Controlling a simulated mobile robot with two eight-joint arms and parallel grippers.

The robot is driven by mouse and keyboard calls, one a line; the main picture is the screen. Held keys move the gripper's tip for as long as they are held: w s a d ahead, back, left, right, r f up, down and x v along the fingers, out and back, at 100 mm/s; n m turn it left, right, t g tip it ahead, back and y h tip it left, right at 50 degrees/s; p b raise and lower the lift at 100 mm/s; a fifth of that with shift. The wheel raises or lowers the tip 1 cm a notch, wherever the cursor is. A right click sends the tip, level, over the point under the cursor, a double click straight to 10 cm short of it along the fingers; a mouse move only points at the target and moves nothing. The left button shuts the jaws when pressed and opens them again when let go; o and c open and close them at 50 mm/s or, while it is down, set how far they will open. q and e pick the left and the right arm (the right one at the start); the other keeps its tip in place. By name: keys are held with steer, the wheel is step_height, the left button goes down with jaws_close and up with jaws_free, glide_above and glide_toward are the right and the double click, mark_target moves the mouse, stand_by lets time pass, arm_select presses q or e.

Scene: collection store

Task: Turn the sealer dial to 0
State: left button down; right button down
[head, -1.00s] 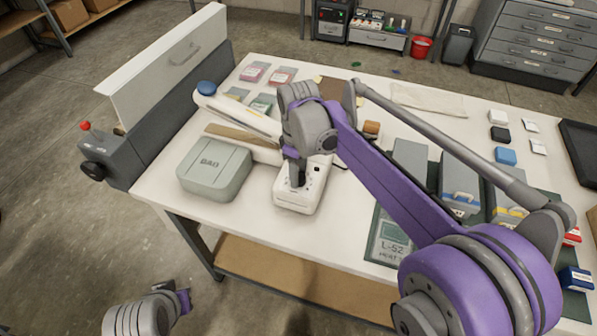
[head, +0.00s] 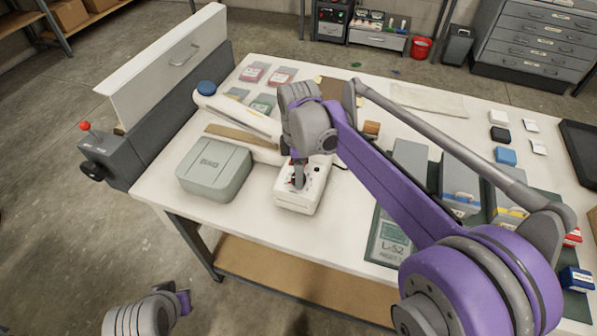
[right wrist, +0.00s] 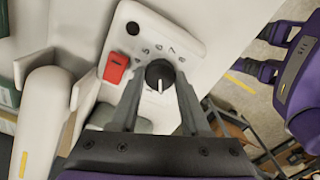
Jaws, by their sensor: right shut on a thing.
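The white sealer (head: 312,197) stands near the table's front edge, its long white arm running back and left. In the right wrist view its panel has a round black dial (right wrist: 159,72) with a white pointer line. The line points toward the bottom of that picture, while the printed marks arc around the dial's top side. My right gripper (head: 299,186) is shut on the dial, one finger on each side; the fingers also show in the right wrist view (right wrist: 158,84). My left gripper (head: 184,301) hangs empty off the table at lower left; its fingers look apart in the right wrist view (right wrist: 262,52).
A red rocker switch (right wrist: 116,67) sits beside the dial. A grey-green case (head: 214,170) stands left of the sealer. Grey boxes (head: 459,185) stand to the right, behind my right arm. Small packets (head: 253,72) lie at the back left.

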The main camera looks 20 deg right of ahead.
stand_by(0.3)
steer(key=shift+c, duration=1.9)
jaws_free()
steer(key=shift+r, duration=0.15)
step_height(320, 180, up, 11)
steer(key=shift+f+p, duration=0.2)
steer(key=shift+p, duration=0.15)
steer(key=s+d+f+m+t, duration=0.1)
steer(key=s+f+m+t, duration=0.1)
steer(key=s+f+m, duration=0.3)
steer(key=s+d+f+m+t, duration=0.1)
steer(key=s+d+f+m, duration=0.1)
steer(key=s+f+m, duration=0.3)
steer(key=s+d+f+m+t, duration=0.1)
steer(key=s+f+m, duration=0.4)
steer(key=s, duration=0.5)
steer(key=shift+s+d+f+m+t, duration=0.1)
steer(key=shift+d+f+m+t, duration=0.3)
steer(key=shift+t, duration=0.4)
